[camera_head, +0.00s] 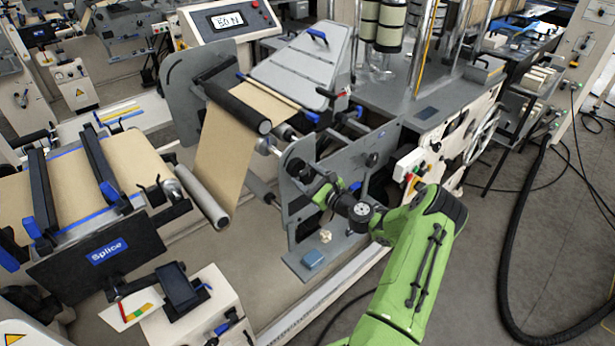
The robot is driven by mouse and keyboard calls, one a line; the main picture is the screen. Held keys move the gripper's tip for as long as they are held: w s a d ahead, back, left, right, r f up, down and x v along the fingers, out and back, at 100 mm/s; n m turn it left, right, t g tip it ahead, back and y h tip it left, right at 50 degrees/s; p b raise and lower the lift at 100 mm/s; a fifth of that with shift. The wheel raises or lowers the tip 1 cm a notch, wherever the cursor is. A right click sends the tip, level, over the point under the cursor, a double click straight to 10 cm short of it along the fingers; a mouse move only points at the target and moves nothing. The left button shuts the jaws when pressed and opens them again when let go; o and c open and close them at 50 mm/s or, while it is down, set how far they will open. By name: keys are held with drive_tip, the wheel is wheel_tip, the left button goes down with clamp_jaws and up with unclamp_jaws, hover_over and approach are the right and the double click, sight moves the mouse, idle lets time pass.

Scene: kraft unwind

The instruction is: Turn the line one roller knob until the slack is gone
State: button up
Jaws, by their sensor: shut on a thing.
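The brown kraft paper web (226,150) runs from a black upper roller (238,108) down to a grey lower roller (203,197). Its hanging span looks fairly flat, and I cannot tell how much slack it holds. My gripper (308,176) is at the outer face of the grey side plate (305,215), at the roller end. It is shut on a small dark knob there, mostly hidden by the fingers. My green arm reaches in from the lower right.
A splice table (100,255) with black clamp bars stands at left. A control panel with a display (228,20) is at the back. A black hose (505,250) curves over the open floor at right.

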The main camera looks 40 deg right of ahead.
drive_tip(key=shift+m+p, duration=1.75)
drive_tip(key=shift+m, duration=0.65)
drive_tip(key=m+p, duration=0.2)
drive_tip(key=m, duration=0.3)
drive_tip(key=o, duration=1)
drive_tip(key=shift+o, duration=0.2)
drive_tip(key=shift+s, duration=0.1)
drive_tip(key=s+p, duration=0.1)
drive_tip(key=s, duration=0.5)
drive_tip(key=shift+s+p, duration=0.3)
drive_tip(key=shift+s, duration=0.1)
drive_tip(key=shift+d+f, duration=0.1)
